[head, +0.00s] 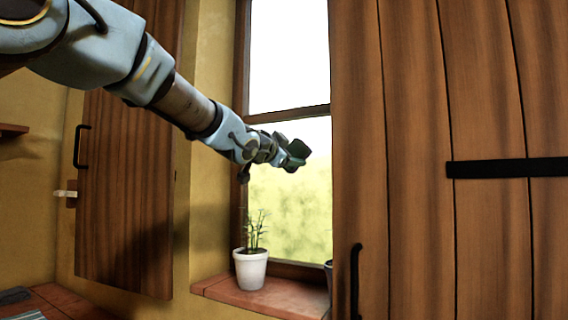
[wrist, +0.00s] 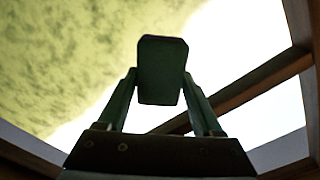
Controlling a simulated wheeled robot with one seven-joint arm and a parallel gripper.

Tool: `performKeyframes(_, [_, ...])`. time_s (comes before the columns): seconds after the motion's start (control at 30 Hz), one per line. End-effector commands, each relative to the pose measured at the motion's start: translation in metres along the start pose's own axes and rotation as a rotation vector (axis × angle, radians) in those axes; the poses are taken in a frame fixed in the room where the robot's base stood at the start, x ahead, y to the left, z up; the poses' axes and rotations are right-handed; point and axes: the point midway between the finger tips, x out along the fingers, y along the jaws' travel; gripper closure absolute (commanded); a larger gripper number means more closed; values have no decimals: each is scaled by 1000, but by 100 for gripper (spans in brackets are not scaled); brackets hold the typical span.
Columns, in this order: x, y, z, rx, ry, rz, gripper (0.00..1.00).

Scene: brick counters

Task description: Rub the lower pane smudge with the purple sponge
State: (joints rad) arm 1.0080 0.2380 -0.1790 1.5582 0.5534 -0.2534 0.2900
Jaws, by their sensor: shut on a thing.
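My gripper (head: 284,155) is in front of the window's lower pane (head: 292,205), just below the crossbar. In the wrist view my gripper (wrist: 160,78) is shut on a small dark block, the sponge (wrist: 161,60), held between both fingertips. The lower pane shows mottled yellow-green; I cannot tell a smudge from the view outside. I cannot tell whether the sponge touches the glass.
A white potted plant (head: 250,268) stands on the brick sill (head: 275,296) below my gripper. A second pot is partly hidden behind the right wooden shutter (head: 440,220). The left wooden shutter (head: 125,200) stands open. The window crossbar (head: 290,113) runs just above my gripper.

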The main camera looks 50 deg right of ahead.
Motion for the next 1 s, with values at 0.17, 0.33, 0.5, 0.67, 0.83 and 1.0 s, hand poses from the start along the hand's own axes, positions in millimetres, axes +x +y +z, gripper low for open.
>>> performKeyframes(0.17, [0,6,-4,-1,3,2,85])
performKeyframes(0.33, [0,16,-11,-1,4,2,85])
performKeyframes(0.5, [-1,25,-19,-1,3,1,85])
performKeyframes(0.67, [-2,29,-25,-1,1,1,85])
performKeyframes(0.83, [-1,29,-29,-1,0,0,85])
performKeyframes(1.0, [2,24,-28,-1,-2,0,85])
